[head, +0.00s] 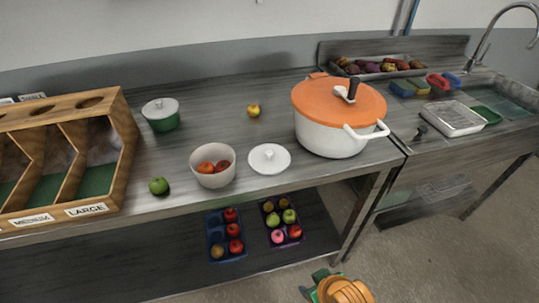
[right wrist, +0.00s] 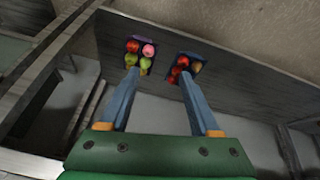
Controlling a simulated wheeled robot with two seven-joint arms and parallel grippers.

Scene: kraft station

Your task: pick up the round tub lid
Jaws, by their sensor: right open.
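A round white lid (head: 269,158) with a small knob lies flat on the steel counter, near its front edge. It is just right of an open white tub (head: 213,166) holding red fruit. A green tub (head: 161,115) with a white lid on it stands farther left. My right gripper shows in the right wrist view (right wrist: 159,72), its two blue fingers spread with nothing between them. In the head view, part of my right arm and gripper (head: 318,277) is at the bottom edge, below and in front of the counter, well apart from the lid. My left gripper is out of view.
A large white pot (head: 330,135) with an orange lid stands right of the round lid. A wooden sorting bin (head: 125,125) is at the left, with a green fruit (head: 158,186) beside it. Fruit trays (head: 227,255) sit on the lower shelf under the counter.

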